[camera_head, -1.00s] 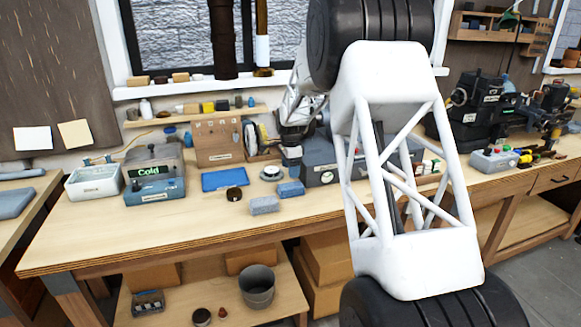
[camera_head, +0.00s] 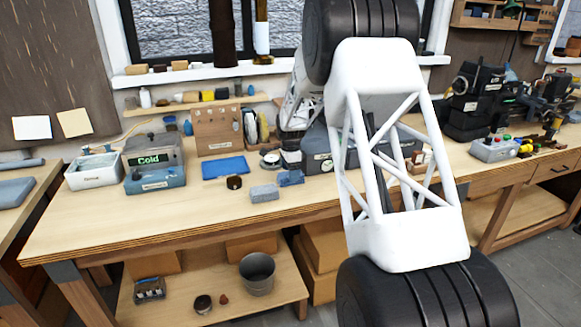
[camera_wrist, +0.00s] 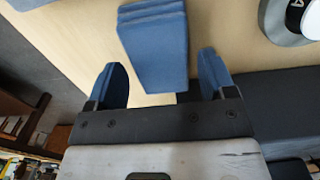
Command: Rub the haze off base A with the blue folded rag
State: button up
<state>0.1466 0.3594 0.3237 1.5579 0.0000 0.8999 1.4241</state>
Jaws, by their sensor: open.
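The blue folded rag (camera_wrist: 153,38) lies on the bench in the wrist view, its layered folds toward the top. My gripper (camera_wrist: 160,62) is open. Its two blue fingers stand apart on either side of the rag's near end, with visible gaps. In the head view the rag (camera_head: 291,179) is partly mixed up with my gripper (camera_head: 290,168), which is close above it. Base A (camera_head: 270,159) is a round pale disc just behind the rag. In the wrist view base A (camera_wrist: 278,24) is cut by the top right edge, with an "A" on its dark centre. Haze cannot be made out.
A dark round piece (camera_head: 234,183) and a blue mat (camera_head: 224,167) are further left. A grey case (camera_head: 318,158) stands close on the right. The bench front (camera_head: 190,215) is clear.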

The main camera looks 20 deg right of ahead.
jog(key=shift+f, duration=0.55)
jog(key=shift+c, duration=0.4)
jog(key=c, duration=0.5)
jog(key=shift+r, duration=2.5)
jog(key=shift+c, duration=0.2)
